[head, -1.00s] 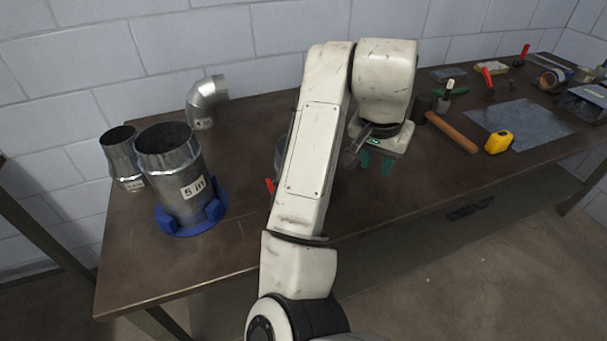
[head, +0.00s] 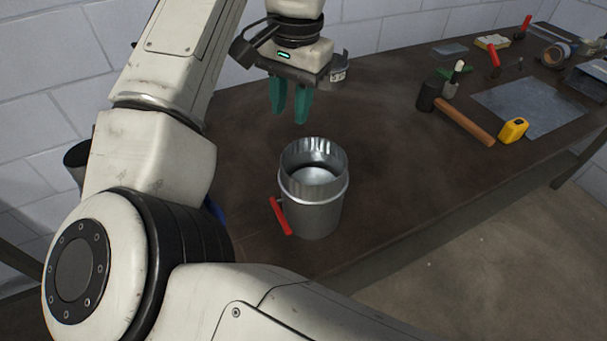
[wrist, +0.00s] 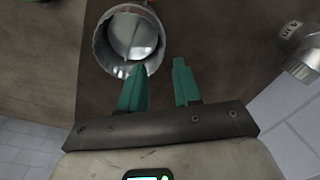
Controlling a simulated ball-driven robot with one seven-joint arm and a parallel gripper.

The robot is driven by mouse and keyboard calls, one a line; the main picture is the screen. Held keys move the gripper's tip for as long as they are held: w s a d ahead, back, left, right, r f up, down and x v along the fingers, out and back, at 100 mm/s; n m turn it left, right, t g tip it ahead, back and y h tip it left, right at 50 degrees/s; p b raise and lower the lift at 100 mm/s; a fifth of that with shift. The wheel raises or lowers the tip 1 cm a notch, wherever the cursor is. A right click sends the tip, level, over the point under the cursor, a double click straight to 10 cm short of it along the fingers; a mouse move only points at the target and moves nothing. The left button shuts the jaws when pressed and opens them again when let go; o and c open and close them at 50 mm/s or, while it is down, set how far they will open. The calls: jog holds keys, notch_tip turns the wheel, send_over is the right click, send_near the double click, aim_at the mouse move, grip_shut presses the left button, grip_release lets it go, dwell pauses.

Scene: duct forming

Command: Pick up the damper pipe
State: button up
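The damper pipe (head: 325,208) is a short silver metal pipe standing upright on the brown table, with a red handle (head: 281,216) low on its left side. A metal plate shows inside its open top. My gripper (head: 290,120) is above and behind the pipe, pointing down, with its two teal fingers apart and nothing between them. In the wrist view the pipe (wrist: 102,45) is beyond the fingertips (wrist: 159,64). The left finger overlaps the pipe's near rim in that picture; the gripper is clear of the pipe.
An elbow pipe (wrist: 301,48) lies to the right in the wrist view. A hammer (head: 462,124), a yellow tape measure (head: 513,130) and a metal sheet (head: 530,105) lie on the right. My arm hides most of the left end. The table between pipe and hammer is clear.

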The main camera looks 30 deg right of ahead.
send_over(291, 150)
notch_tip(291, 150, down, 5)
jog(key=shift+w+a+r, duration=0.1)
jog(key=shift+r, duration=0.05)
jog(key=shift+f+p, duration=0.6)
jog(key=shift+f, duration=2.4)
jog(key=shift+c, duration=0.5)
grip_shut()
jog(key=shift+r, duration=0.1)
